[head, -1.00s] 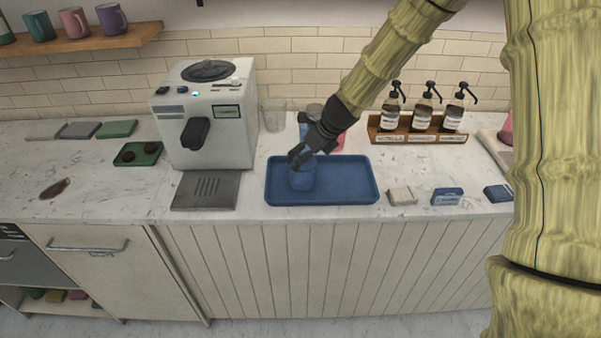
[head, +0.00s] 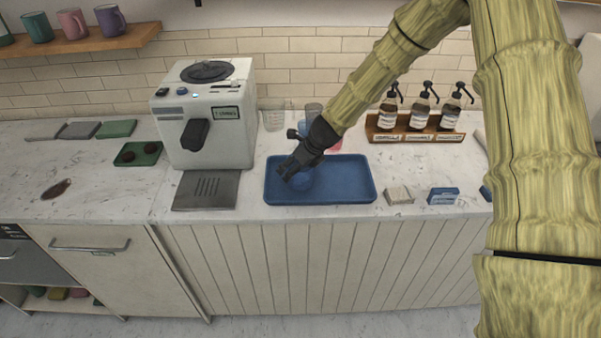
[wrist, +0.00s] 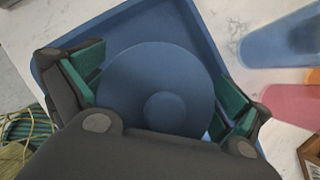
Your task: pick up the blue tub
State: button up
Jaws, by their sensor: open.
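The blue tub (head: 302,181) stands on the blue tray (head: 345,187), left of the tray's middle. In the wrist view the round blue top of the tub (wrist: 155,85) lies between my two open fingers, one on each side. My gripper (head: 288,172) is just over the tub in the head view and hides part of it. I cannot tell whether the fingers touch the tub. The tray also shows behind the fingers in the wrist view (wrist: 120,25).
The coffee machine (head: 205,115) stands left of the tray. Clear, blue and pink cups stand behind it, partly hidden by my arm. A wooden rack (head: 415,135) of pump bottles is at the back right. Small boxes, one white (head: 399,195) and one blue (head: 443,196), lie right of the tray.

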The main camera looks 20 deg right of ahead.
jog(key=shift+w+f, duration=0.15)
jog(key=shift+f, duration=0.1)
jog(key=c, duration=1.2)
jog(key=shift+c, duration=0.2)
jog(key=shift+r, duration=0.1)
